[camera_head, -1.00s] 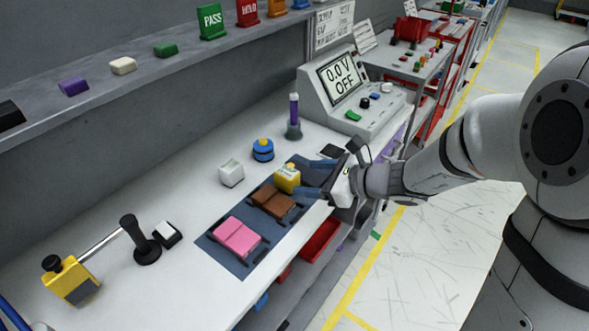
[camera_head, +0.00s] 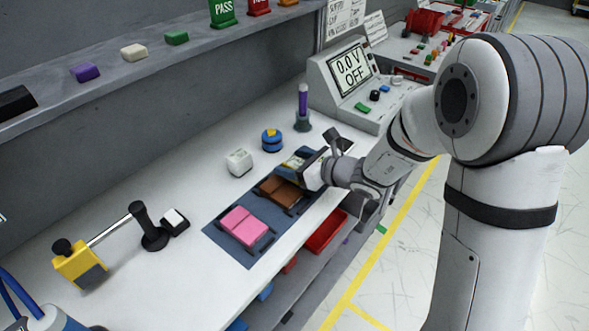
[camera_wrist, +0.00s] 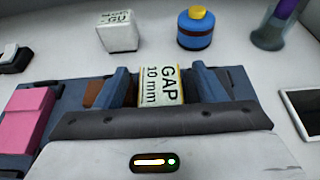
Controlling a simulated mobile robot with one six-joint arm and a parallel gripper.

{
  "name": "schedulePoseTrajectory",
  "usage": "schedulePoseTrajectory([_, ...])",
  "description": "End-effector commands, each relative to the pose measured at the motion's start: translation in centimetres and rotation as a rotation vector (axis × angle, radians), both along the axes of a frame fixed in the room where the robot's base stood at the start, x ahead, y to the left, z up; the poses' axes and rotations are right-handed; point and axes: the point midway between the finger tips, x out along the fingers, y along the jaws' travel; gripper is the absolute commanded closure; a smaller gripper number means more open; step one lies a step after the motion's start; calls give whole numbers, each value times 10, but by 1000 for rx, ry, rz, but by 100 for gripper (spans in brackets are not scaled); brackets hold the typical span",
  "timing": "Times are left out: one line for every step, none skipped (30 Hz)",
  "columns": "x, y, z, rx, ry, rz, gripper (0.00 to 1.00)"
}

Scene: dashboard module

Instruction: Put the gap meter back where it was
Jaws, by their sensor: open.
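The gap meter is a yellow block with a pale face reading "GAP 10 mm" (camera_wrist: 161,84). In the head view the gap meter (camera_head: 292,163) is at the far end of the dark blue mat (camera_head: 232,253), beyond the brown block (camera_head: 279,191), partly hidden by my gripper. My gripper (camera_wrist: 163,78) is open, with one blue finger on each side of the gap meter. Gaps seem to show beside it, but I cannot tell whether either finger touches. In the head view my gripper (camera_head: 307,158) is low over the mat. The gap meter's base is hidden.
A pink block (camera_head: 244,226) lies nearer on the mat. A white cube (camera_head: 239,162), a blue jar with a yellow top (camera_head: 271,140) and a purple tool in a stand (camera_head: 303,108) are behind. A voltage console (camera_head: 352,85) stands beyond.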

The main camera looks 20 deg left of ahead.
Motion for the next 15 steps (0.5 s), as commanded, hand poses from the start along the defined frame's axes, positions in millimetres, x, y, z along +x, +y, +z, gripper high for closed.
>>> schedulePoseTrajectory([0, 0, 0, 0, 0, 0, 36])
schedulePoseTrajectory([0, 0, 0, 0, 0, 0, 36])
schedulePoseTrajectory([0, 0, 0, 0, 0, 0, 36])
schedulePoseTrajectory([0, -1, 0, 0, 0, 0, 39])
schedulePoseTrajectory([0, -1, 0, 0, 0, 0, 41])
schedulePoseTrajectory([0, -1, 0, 0, 0, -1, 44])
schedulePoseTrajectory([0, -1, 0, 0, 0, -1, 47])
schedulePoseTrajectory([0, -1, 0, 0, 0, -1, 49])
schedulePoseTrajectory([0, -1, 0, 0, 0, -1, 53])
schedulePoseTrajectory([0, -1, 0, 0, 0, -1, 55])
schedulePoseTrajectory([0, -1, 0, 0, 0, -1, 58])
schedulePoseTrajectory([0, -1, 0, 0, 0, -1, 61])
schedulePoseTrajectory([0, -1, 0, 0, 0, -1, 63])
schedulePoseTrajectory([0, -1, 0, 0, 0, -1, 66])
schedulePoseTrajectory([0, -1, 0, 0, 0, -1, 69])
